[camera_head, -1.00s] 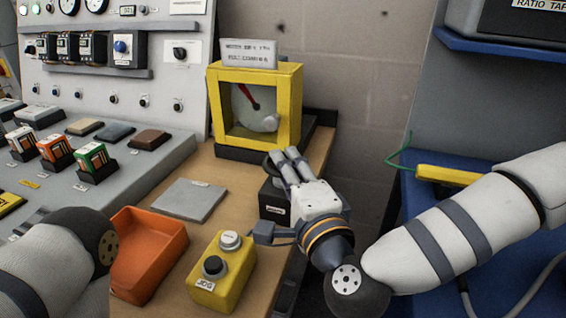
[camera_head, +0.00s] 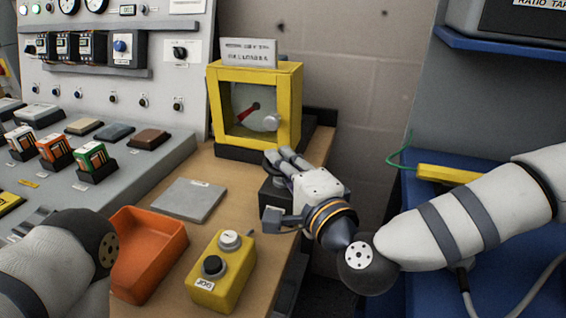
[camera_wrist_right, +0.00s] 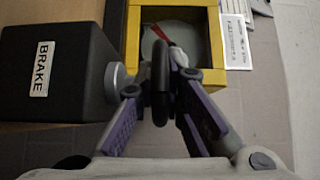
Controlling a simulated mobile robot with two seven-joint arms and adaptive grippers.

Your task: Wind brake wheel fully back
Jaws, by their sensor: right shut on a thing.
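The brake is a black box labelled BRAKE (camera_wrist_right: 75,75), with a grey hub on its side and a black wheel (camera_wrist_right: 161,75) seen nearly edge-on in the right wrist view. My right gripper (camera_wrist_right: 158,95) is shut on the wheel's rim, one finger on each side. In the head view my right gripper (camera_head: 281,158) reaches over the black brake box (camera_head: 272,196), hiding most of the wheel. Behind it stands a yellow-framed dial (camera_head: 212,105) with a red pointer directed down and left. My left arm shows at the lower left, but its gripper is not visible.
A grey control panel (camera_head: 120,195) is at left. A blue surface (camera_head: 440,285) lies beneath my right arm.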

